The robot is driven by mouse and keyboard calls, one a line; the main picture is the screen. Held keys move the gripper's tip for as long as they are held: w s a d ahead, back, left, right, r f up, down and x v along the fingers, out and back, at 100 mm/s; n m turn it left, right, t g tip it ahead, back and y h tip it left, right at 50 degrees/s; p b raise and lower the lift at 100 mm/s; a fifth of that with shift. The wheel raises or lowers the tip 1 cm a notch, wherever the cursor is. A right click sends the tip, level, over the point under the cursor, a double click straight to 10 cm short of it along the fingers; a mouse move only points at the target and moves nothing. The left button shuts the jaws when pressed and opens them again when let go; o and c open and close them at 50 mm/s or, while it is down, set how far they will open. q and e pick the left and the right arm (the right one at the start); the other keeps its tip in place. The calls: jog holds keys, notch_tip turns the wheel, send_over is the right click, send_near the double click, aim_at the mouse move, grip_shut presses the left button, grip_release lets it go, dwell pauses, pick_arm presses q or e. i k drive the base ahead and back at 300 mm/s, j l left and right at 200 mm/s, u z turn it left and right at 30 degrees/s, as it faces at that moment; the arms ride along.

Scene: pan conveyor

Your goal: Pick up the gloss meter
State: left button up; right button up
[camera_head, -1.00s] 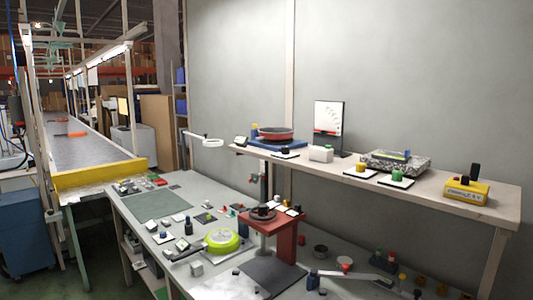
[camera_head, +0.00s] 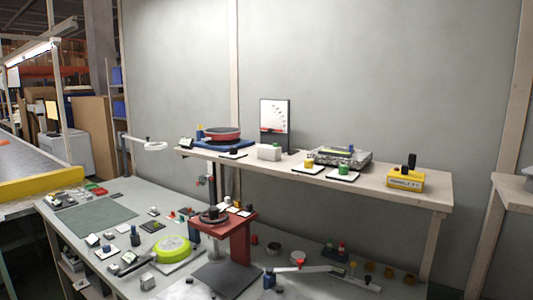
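I cannot tell for sure which instrument is the gloss meter. On the raised shelf (camera_head: 380,187), a yellow boxy device (camera_head: 406,179) with a dark knob and unreadable lettering sits at the right end. A small white box (camera_head: 269,152) stands near the shelf's middle, in front of a chart panel (camera_head: 274,123). Several small instruments lie on the lower bench, among them a dark one with a pale face (camera_head: 129,257) left of the green round pan (camera_head: 174,249). Neither of my grippers is in view.
A red press stand (camera_head: 237,238) rises from the bench (camera_head: 165,285) in front of the shelf. A red pan (camera_head: 223,133) on a blue base and a grey stone-like block (camera_head: 343,156) stand on the shelf. The conveyor (camera_head: 30,162) is far left.

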aim_at(264, 152)
jog(key=i+j, duration=0.15)
jog(key=j, duration=0.2)
jog(key=i+j, duration=0.15)
jog(key=j, duration=0.25)
jog(key=i+j, duration=0.15)
jog(key=j, duration=0.2)
jog(key=z, duration=0.05)
